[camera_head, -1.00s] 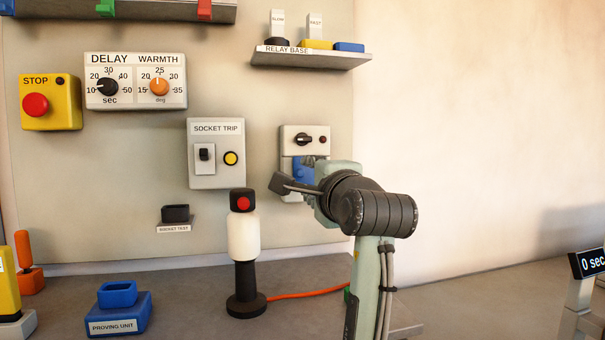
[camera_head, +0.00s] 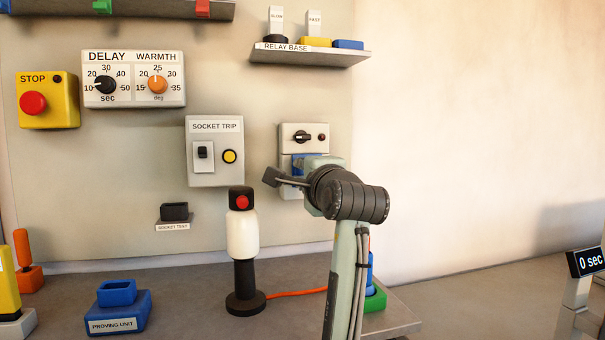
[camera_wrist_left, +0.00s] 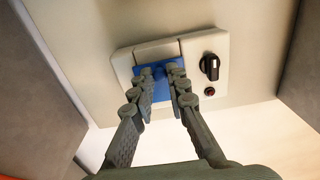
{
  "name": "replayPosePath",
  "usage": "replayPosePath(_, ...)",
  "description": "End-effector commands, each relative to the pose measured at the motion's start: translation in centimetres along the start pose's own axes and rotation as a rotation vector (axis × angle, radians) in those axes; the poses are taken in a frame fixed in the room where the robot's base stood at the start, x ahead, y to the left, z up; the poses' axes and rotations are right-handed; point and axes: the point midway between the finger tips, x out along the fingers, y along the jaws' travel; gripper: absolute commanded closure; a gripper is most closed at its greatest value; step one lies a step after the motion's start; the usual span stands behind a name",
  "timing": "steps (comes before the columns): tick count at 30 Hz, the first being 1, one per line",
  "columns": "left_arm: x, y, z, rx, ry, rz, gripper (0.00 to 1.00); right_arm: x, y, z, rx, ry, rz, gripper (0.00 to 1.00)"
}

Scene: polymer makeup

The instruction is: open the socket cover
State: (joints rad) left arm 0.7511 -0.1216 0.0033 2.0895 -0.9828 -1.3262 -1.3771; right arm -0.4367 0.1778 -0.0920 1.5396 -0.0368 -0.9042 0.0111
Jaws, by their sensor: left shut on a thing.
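The socket unit is a pale wall box (camera_head: 290,142) with a black rotary switch (camera_head: 302,135) and a small red lamp (camera_head: 321,138). Its blue part (camera_head: 298,163), apparently the cover, is partly hidden behind my left arm. The left wrist view shows the box (camera_wrist_left: 125,62) with a grey panel beside the blue part (camera_wrist_left: 158,88). My left gripper (camera_wrist_left: 160,77) is shut on a small blue grip of the cover, its fingertips against the unit. In the head view my left wrist hides the fingertips. I cannot tell how far the cover is swung. My right gripper is not in view.
The SOCKET TRIP box (camera_head: 214,152) is left of the unit. A white post with a red button (camera_head: 242,235) stands on the bench below. The RELAY BASE shelf (camera_head: 310,55) juts out above. The blue proving unit (camera_head: 118,312) is at front left.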

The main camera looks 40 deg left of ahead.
Motion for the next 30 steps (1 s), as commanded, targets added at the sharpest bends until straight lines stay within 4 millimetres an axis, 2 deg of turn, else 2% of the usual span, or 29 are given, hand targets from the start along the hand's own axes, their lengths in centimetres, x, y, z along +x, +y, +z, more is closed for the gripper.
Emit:
replayPosePath(14,-0.5,0.0,-0.6,0.001,-0.087,0.001,1.0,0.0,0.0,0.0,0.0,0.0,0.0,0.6)
replayPosePath(30,-2.2,-0.2,-3.1,0.003,-0.555,-0.002,1.0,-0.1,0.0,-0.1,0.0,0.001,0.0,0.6)
